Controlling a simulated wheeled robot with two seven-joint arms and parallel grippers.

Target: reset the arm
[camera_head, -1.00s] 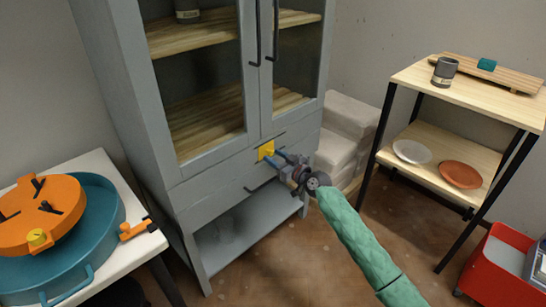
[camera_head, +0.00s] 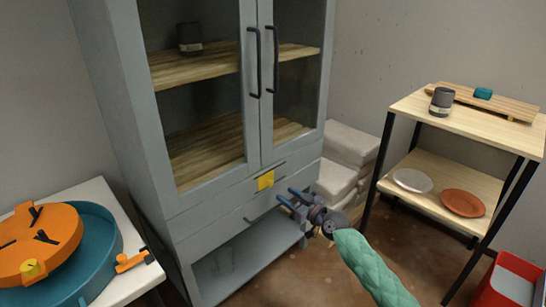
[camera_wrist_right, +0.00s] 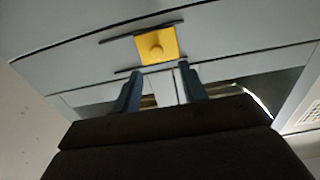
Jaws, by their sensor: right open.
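My right gripper (camera_head: 286,197) is open and empty in front of the grey cabinet's lower drawers, a little right of and below the yellow square plate (camera_head: 265,181). In the right wrist view the gripper's two fingers (camera_wrist_right: 158,88) stand apart, with the yellow plate and its round knob (camera_wrist_right: 156,46) ahead of them and apart from them. My right arm in its green sleeve comes in from the lower right. My left gripper is not in view.
The grey cabinet (camera_head: 190,213) has closed glass doors. A wooden shelf unit (camera_head: 480,117) with a dark cup (camera_head: 442,101) and two plates stands right. A white table (camera_head: 138,273) with a teal basin (camera_head: 110,243) stands left. A red bin (camera_head: 490,296) is at the lower right.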

